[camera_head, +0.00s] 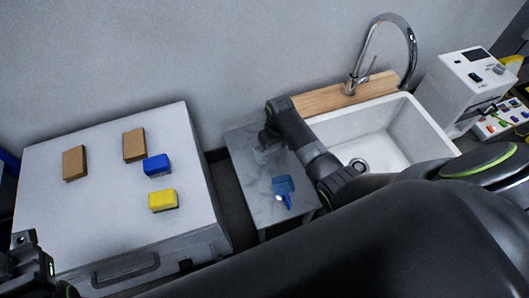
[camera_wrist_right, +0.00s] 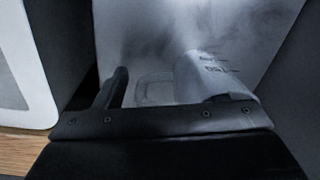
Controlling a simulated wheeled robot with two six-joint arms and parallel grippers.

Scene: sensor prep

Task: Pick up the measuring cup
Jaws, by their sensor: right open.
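The measuring cup (camera_wrist_right: 214,72) shows in the right wrist view as a pale, see-through body with dark graduation marks, lying on the grey surface. Its looped handle (camera_wrist_right: 154,88) points left. My right gripper (camera_wrist_right: 165,95) is open close to the cup. One finger stands left of the handle; the other is mostly hidden by the cup body. I cannot tell whether they touch. In the head view my right gripper (camera_head: 268,138) is low at the back of the small grey table, and the cup is barely discernible there. My left gripper (camera_head: 35,262) is at the lower left, partly cut off.
A blue tool (camera_head: 284,188) lies on the small grey table (camera_head: 262,215). The white sink (camera_head: 425,140) with its tap (camera_head: 365,55) is to the right. A white case (camera_head: 90,210) at left bears brown blocks (camera_head: 74,163), a blue sponge (camera_head: 157,165) and a yellow sponge (camera_head: 163,200).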

